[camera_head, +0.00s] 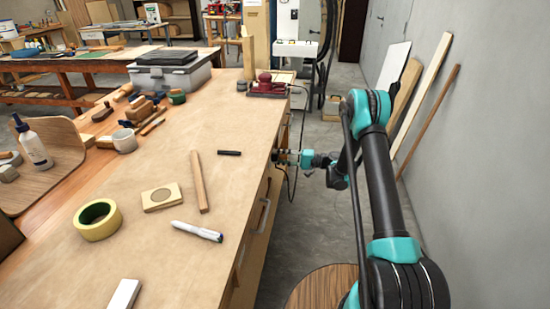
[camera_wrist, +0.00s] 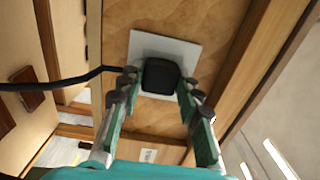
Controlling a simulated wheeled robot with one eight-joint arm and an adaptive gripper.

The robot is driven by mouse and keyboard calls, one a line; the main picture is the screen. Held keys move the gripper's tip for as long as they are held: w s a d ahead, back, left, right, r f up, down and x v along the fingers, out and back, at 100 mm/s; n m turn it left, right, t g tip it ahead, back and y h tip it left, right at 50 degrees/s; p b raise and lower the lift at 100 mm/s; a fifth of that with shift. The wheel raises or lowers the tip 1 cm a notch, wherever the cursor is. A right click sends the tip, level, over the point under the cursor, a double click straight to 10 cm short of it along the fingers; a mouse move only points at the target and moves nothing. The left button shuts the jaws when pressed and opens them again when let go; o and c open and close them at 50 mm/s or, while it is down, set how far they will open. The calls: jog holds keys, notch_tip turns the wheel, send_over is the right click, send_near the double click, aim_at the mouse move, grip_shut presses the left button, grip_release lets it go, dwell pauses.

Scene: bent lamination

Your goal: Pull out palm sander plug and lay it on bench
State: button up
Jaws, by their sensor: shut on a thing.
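The black plug (camera_wrist: 160,76) is in front of a pale square socket plate (camera_wrist: 168,46) on a wooden panel. I cannot tell from this angle how deep it sits in the plate. My gripper (camera_wrist: 158,92) is shut on the plug, one finger at each side. A black cord (camera_wrist: 60,82) runs off to the left from the plug. In the head view my gripper (camera_head: 284,157) is at the bench's right side, below the top. The red palm sander (camera_head: 266,86) stands on the far right of the bench (camera_head: 150,210), its cord hanging over the edge.
A dark short bar (camera_head: 229,153), a wooden stick (camera_head: 199,182), a tape roll (camera_head: 97,219), a marker (camera_head: 196,231) and a sanding block (camera_head: 161,196) lie on the bench. Bare top surrounds them. Boards (camera_head: 421,96) lean on the right wall.

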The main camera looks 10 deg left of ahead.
grip_shut()
jog(key=shift+d, duration=0.1)
jog(key=shift+s+d, duration=0.1)
jog(key=shift+d, duration=2.8)
jog(key=w+d+r+m+t+h, duration=0.5)
jog(key=w+d+r+m+t, duration=0.3)
jog(key=r+t, duration=0.35)
jog(key=d+r+m+t+h, duration=0.3)
jog(key=d+h, duration=0.3)
jog(key=d, duration=0.2)
jog(key=d+r+m+t+h, duration=0.3)
jog(key=d+m+h, duration=0.3)
jog(key=d, duration=0.3)
jog(key=shift+s+r+m+h, duration=0.3)
jog(key=shift+s+r+h, duration=0.2)
jog(key=shift+r, duration=0.25)
